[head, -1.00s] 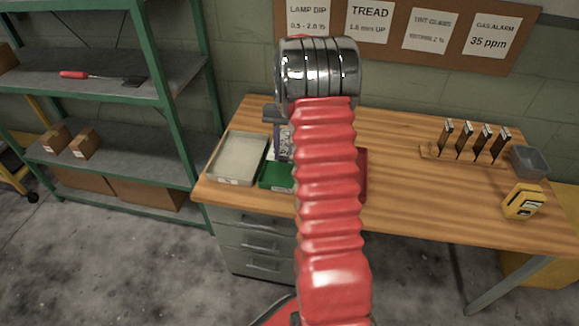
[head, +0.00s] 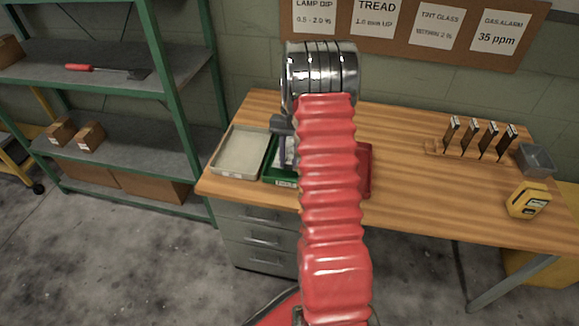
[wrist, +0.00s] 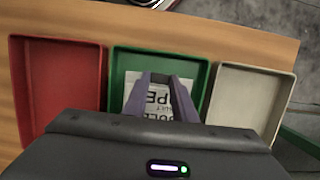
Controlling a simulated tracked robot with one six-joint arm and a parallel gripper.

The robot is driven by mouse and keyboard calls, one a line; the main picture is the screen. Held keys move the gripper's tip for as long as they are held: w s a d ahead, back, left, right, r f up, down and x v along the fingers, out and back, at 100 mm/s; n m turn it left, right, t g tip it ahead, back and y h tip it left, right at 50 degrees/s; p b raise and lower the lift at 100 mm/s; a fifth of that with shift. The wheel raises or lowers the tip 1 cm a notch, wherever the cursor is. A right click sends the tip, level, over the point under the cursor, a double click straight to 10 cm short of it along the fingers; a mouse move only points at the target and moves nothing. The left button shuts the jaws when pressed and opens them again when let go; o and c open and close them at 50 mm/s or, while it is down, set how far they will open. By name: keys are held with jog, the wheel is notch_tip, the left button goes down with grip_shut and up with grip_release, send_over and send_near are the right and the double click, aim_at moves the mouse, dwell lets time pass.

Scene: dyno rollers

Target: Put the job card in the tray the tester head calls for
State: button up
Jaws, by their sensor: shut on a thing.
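The job card (wrist: 160,104) is a white card with dark print, part of which reads "PE". My gripper (wrist: 161,80) is shut on it, over the green tray (wrist: 206,72), the middle of three. The card lies within the tray's outline in the wrist view; whether it touches the floor I cannot tell. The red tray (wrist: 98,75) is at left and the pale grey tray (wrist: 285,100) at right. In the head view my arm hides most of the gripper and parts of the green tray (head: 280,176) and red tray (head: 367,172). The yellow tester (head: 528,201) sits at the bench's right; its display is unreadable.
The wooden bench (head: 420,200) is clear between the trays and a rack (head: 470,150) of several upright dark pieces. A grey bin (head: 535,160) stands at right. Notices hang on a board (head: 400,50) behind. Green shelving (head: 165,95) stands at left.

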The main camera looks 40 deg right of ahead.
aim_at(289, 166)
jog(key=shift+f, duration=1.85)
jog(key=shift+f, duration=0.1)
jog(key=o, duration=0.9)
jog(key=v, duration=1.2)
